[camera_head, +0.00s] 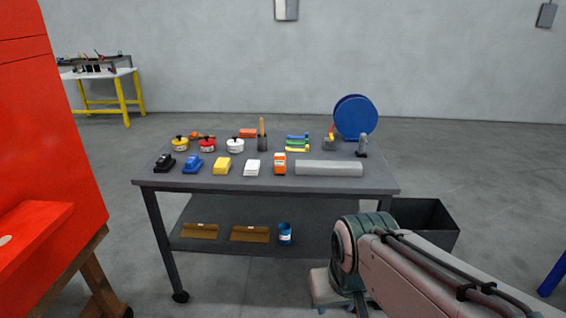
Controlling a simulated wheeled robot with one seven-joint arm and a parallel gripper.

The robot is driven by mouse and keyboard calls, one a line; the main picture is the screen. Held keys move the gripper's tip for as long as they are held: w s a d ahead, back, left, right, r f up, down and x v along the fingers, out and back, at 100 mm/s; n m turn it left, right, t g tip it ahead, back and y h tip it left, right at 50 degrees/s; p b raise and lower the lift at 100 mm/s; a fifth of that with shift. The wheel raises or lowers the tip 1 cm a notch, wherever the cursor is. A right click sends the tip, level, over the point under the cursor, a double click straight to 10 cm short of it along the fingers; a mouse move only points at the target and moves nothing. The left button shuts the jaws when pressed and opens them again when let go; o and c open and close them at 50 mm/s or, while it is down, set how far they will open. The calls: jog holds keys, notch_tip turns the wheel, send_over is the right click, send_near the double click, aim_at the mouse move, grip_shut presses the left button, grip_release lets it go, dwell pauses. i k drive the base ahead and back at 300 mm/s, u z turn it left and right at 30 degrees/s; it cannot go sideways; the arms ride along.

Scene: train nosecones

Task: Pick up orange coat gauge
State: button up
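The orange coat gauge appears to be the small upright orange device with a pale panel (280,164) near the front edge of the grey cart's top (225,181). It stands between a white block and a long grey roll. Nothing covers it from this view. My arm comes in from the lower right, with its bent joint in front of the cart's right side, below the top. My gripper's fingers do not show, so its opening and contents are hidden.
A white block (252,168) and a grey roll (328,169) flank the gauge closely. Behind stand tins (235,146), a dark cup (262,144) and a blue disc (356,118). A dark bin (425,222) is right of the cart; a large red panel (50,130) is at left.

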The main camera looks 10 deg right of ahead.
aim_at(279, 159)
jog(key=u, duration=0.4)
jog(key=i, duration=1.75)
jog(key=z, duration=0.25)
